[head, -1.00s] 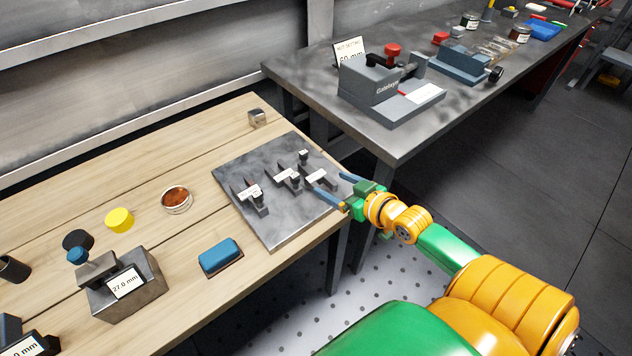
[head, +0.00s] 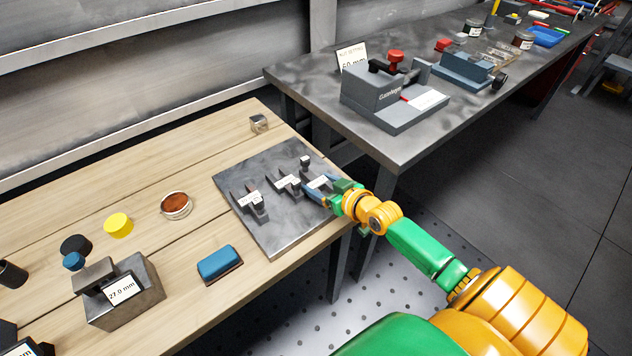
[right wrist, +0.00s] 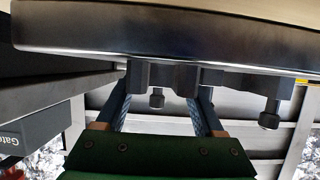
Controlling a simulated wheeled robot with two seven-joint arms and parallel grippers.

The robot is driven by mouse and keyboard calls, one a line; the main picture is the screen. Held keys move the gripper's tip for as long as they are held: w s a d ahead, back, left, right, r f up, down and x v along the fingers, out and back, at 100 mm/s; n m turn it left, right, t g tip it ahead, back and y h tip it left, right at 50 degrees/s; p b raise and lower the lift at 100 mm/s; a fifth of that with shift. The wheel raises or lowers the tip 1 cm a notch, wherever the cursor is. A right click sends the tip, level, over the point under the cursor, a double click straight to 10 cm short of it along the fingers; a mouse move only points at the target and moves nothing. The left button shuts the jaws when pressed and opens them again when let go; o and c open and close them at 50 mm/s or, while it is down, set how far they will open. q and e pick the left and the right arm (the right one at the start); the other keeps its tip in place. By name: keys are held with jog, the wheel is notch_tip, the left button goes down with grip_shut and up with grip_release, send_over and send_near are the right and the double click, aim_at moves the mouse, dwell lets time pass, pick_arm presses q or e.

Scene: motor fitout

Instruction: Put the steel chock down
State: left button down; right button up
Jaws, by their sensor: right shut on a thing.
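A small steel block (head: 258,123), which looks like the steel chock, stands on the wooden bench near its back edge, apart from my gripper. My right gripper (head: 324,190) is at the right side of the dark steel plate (head: 288,238). Its blue fingers are shut on the rightmost dark, white-labelled gauge (head: 318,182), low over the plate. In the right wrist view my gripper's fingers (right wrist: 166,88) stand on both sides of this dark gauge body (right wrist: 165,75). Whether the gauge touches the plate is hidden. My left gripper is not in view.
Other labelled gauges (head: 252,201) stand close by on the plate. A blue pad (head: 219,264), a round tin (head: 176,205), a yellow cap (head: 118,224) and a 27.0 mm block (head: 122,295) are on the bench. A second table (head: 392,150) with a grey device (head: 388,95) stands behind.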

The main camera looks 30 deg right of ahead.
aim_at(307, 170)
jog(key=shift+r, duration=0.1)
grip_shut()
jog(key=shift+r, duration=0.15)
notch_tip(307, 170, up, 2)
jog(key=shift+w+r+p, duration=0.1)
jog(key=shift+r+p, duration=0.15)
jog(key=shift+p, duration=0.35)
jog(key=s+r, duration=0.1)
jog(key=s+d+r, duration=0.1)
jog(key=r, duration=0.1)
jog(key=s+d+r+p, duration=0.1)
jog(key=s+r, duration=0.1)
jog(key=shift+r, duration=0.2)
jog(key=s+d+r+p, duration=0.2)
jog(key=s+d+r, duration=0.3)
jog(key=s, duration=0.3)
jog(key=s+a+r+n+g+y, duration=0.2)
jog(key=a+n+y, duration=0.3)
jog(key=a, duration=0.5)
jog(key=s+a+r+n+g+y, duration=0.2)
jog(key=a+n+y, duration=0.3)
jog(key=a, duration=0.6)
jog(key=shift+s+r+g, duration=0.2)
jog(key=shift+r+g, duration=0.5)
jog(key=shift+r, duration=0.1)
